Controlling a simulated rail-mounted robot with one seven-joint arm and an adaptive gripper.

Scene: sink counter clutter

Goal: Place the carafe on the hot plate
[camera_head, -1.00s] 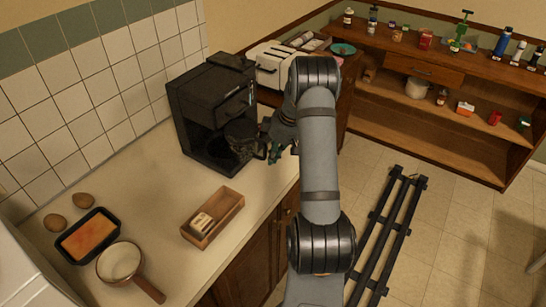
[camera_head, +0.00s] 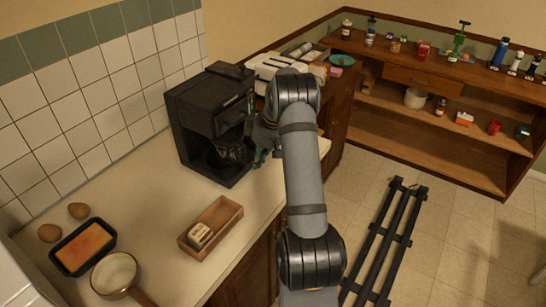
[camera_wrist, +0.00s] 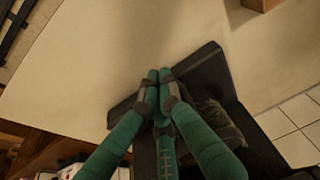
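The black coffee maker (camera_head: 205,112) stands on the counter against the tiled wall. The dark glass carafe (camera_head: 230,150) is inside its open bay, low down over the base. The hot plate is hidden under it, and I cannot tell whether the carafe touches it. My gripper (camera_head: 262,152) is at the bay's right side, partly hidden by my arm. In the wrist view my green fingers (camera_wrist: 158,82) have their tips together, with no object visible between them. The carafe (camera_wrist: 216,116) is right beside them, over the dark base (camera_wrist: 207,65). Its handle is not clear.
A wooden box (camera_head: 211,226) with small items, a tray with an orange block (camera_head: 84,246), and a saucepan (camera_head: 115,270) are on the near counter. A white toaster (camera_head: 280,68) is behind the coffee maker.

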